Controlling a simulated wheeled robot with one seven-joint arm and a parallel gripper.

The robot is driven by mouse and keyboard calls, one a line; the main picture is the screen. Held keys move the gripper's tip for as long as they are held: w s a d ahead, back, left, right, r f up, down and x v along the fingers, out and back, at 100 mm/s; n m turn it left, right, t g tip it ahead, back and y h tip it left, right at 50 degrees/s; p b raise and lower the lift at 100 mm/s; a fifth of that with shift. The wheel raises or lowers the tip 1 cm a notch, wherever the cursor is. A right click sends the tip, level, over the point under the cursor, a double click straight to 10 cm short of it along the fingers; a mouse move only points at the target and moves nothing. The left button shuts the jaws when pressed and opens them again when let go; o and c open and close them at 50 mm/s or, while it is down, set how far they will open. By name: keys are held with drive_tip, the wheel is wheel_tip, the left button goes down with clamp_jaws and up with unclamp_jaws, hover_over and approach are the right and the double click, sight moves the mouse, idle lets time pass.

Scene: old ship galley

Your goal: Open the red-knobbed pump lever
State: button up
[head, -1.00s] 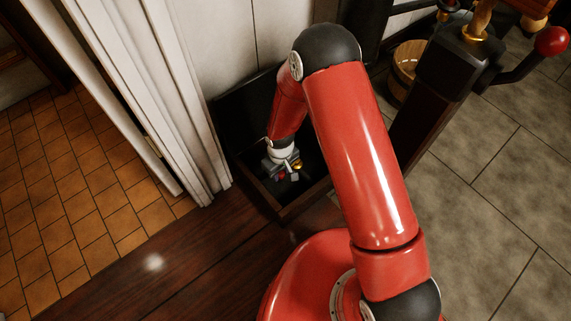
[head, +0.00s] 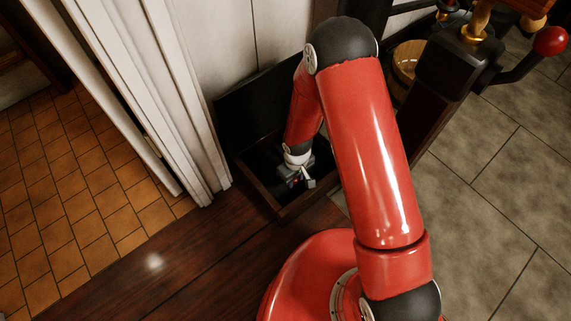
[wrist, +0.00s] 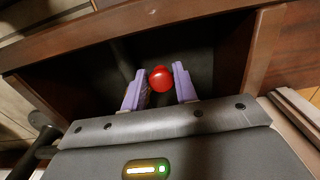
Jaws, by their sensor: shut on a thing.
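A glossy red knob (wrist: 160,79) sits between the two pale purple fingers of my gripper (wrist: 160,90) in the wrist view. The fingers are shut on it, inside a dark wooden box. In the head view my gripper (head: 301,178) is down in this box, and only a small patch of red shows at its fingers. The lever below the knob is mostly hidden by shadow and by my gripper. Another red knob (head: 551,41) stands on a black lever (head: 520,68) at the upper right, away from my gripper.
The open-topped box (head: 287,208) has wooden walls close around my gripper, with a dark raised panel (head: 262,107) behind. White panelling (head: 190,110) stands to the left. A black post (head: 440,85) and a wooden bucket (head: 406,70) are at the right. Grey floor tiles are clear at lower right.

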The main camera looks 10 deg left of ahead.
drive_tip(key=shift+d+f, duration=0.35)
drive_tip(key=shift+w+d, duration=0.3)
drive_tip(key=shift+d, duration=0.5)
drive_tip(key=shift+w+d, duration=0.3)
drive_tip(key=shift+d, duration=0.5)
drive_tip(key=shift+w+d, duration=1.1)
drive_tip(key=o, duration=1)
drive_tip(key=shift+o, duration=0.8)
drive_tip(key=shift+a+r, duration=0.1)
drive_tip(key=shift+s+r, duration=0.1)
